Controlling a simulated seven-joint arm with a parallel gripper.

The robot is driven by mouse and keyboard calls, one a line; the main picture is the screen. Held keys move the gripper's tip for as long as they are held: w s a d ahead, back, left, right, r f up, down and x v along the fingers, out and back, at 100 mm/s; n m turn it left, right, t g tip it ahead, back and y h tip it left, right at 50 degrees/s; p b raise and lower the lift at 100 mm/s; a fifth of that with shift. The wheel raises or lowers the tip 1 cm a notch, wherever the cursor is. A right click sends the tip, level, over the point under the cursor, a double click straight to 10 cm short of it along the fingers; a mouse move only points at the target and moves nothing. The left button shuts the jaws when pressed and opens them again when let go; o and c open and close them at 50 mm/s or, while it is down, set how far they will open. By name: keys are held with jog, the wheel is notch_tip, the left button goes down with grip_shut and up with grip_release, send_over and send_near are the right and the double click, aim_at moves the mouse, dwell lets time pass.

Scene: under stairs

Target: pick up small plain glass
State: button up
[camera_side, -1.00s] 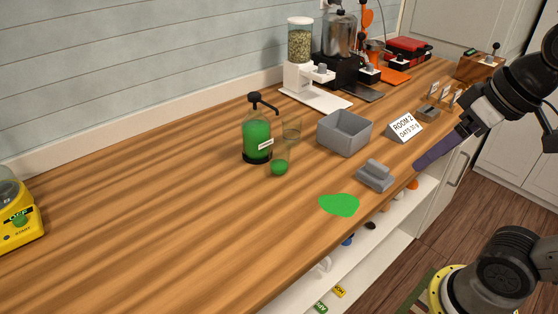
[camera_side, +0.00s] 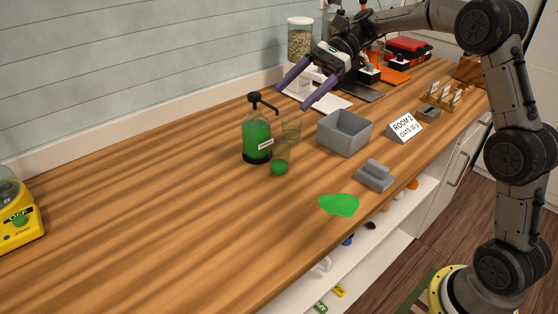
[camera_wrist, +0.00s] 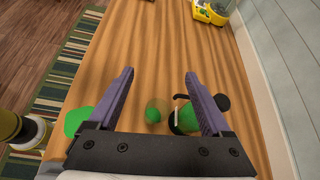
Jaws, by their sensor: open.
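A small clear glass (camera_side: 291,130) stands on the wooden counter just right of a green-filled pump bottle (camera_side: 257,138). A small rounded green item (camera_side: 279,167) sits in front of them; I cannot tell whether it is liquid in a second glass. In the wrist view a see-through glass shape (camera_wrist: 158,103) shows with green (camera_wrist: 152,115) at it, beside the pump bottle (camera_wrist: 186,118). My gripper (camera_side: 290,98) is open and empty, above the counter and up behind the glass, apart from it. Its two purple fingers also show in the wrist view (camera_wrist: 159,73).
A grey open bin (camera_side: 345,133), a grey block-like item (camera_side: 375,175) and a sign (camera_side: 403,127) stand to the right. A green flat patch (camera_side: 338,205) lies near the front edge. Dispensers (camera_side: 300,65) stand at the back. The counter's left middle is clear.

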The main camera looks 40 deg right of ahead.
jog(key=w+d+f+m+y, duration=0.2)
jog(key=w+f, duration=0.1)
send_near(272, 166)
jog(key=x, duration=0.4)
jog(key=shift+w+f, duration=0.25)
jog(key=shift+f, duration=0.1)
jog(key=shift+x, duration=3.3)
jog(key=shift+w+d+f, duration=0.1)
jog(key=shift+f, duration=0.05)
grip_shut()
